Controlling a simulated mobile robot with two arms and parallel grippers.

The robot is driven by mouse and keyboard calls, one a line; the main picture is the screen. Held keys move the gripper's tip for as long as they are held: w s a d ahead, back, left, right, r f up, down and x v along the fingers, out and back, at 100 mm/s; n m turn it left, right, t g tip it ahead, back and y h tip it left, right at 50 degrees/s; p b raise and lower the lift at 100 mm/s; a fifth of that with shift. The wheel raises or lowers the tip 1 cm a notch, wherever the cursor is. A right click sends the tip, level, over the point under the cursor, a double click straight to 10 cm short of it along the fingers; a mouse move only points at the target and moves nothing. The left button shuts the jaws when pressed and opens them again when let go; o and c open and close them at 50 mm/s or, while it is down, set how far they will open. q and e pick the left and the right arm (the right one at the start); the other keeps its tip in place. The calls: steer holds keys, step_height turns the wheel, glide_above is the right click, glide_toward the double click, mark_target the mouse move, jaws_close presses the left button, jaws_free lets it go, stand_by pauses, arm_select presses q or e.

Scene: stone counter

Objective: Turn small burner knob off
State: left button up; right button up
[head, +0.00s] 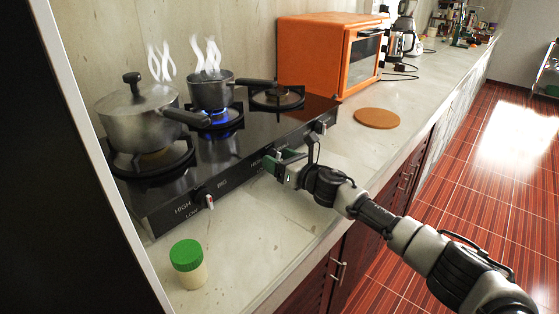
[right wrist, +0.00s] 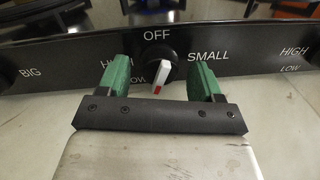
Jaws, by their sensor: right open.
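A black knob with a white and red pointer (right wrist: 160,72) sits on the stove's front panel in the right wrist view, between the words OFF, SMALL and LOW. Its pointer slants, with the red end low. My right gripper (right wrist: 163,80) is open, its green fingers on either side of the knob and apart from it. In the head view my right gripper (head: 278,162) is at the stove's front edge and mostly hides this knob. A blue flame (head: 219,115) burns under the small saucepan (head: 210,92) on the middle burner. My left gripper is out of view.
A big lidded pot (head: 137,120) stands on the left burner; the right burner (head: 277,97) is empty. Other knobs are at left (head: 209,200) and right (head: 321,127). A green-capped jar (head: 187,264), an orange oven (head: 325,55) and a round board (head: 377,118) are on the counter.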

steer(key=c, duration=0.9)
steer(key=shift+c, duration=0.2)
steer(key=shift+r+m+p, duration=0.15)
steer(key=shift+m+p, duration=0.85)
steer(key=shift+m, duration=0.2)
steer(key=m+p, duration=0.1)
steer(key=m, duration=0.1)
steer(key=shift+m+g+p, duration=0.3)
steer(key=shift+m+p, duration=0.05)
steer(key=shift+m, duration=0.05)
steer(key=shift+m+p, duration=0.4)
steer(key=shift+m, duration=0.4)
steer(key=shift+f, duration=0.2)
